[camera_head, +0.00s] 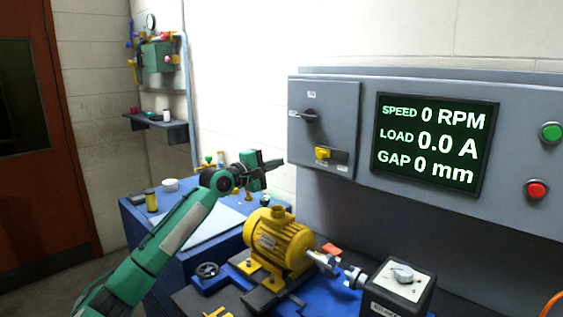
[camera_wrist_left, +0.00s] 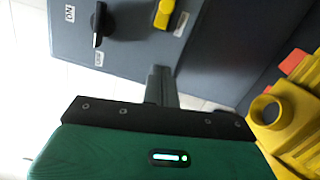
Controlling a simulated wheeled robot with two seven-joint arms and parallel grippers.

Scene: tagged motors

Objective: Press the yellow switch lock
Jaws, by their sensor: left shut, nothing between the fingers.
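The yellow switch lock (camera_head: 323,153) sits on the lower front of a grey switch box (camera_head: 345,100), below a black rotary handle (camera_head: 309,116). In the left wrist view the yellow lock (camera_wrist_left: 165,13) is at the top, beside the black handle (camera_wrist_left: 98,24). My left gripper (camera_head: 279,163) is shut and empty, to the left of the box and apart from the lock. In the left wrist view its shut fingers (camera_wrist_left: 161,85) point up toward the box, below the lock. My right gripper is not in view.
A yellow motor (camera_head: 279,240) stands below my left gripper on a blue bench (camera_head: 345,297). A display (camera_head: 435,142) reads 0 RPM, 0.0 A and 0 mm. Green (camera_head: 551,132) and red (camera_head: 536,190) buttons are at the right. The space before the lock is clear.

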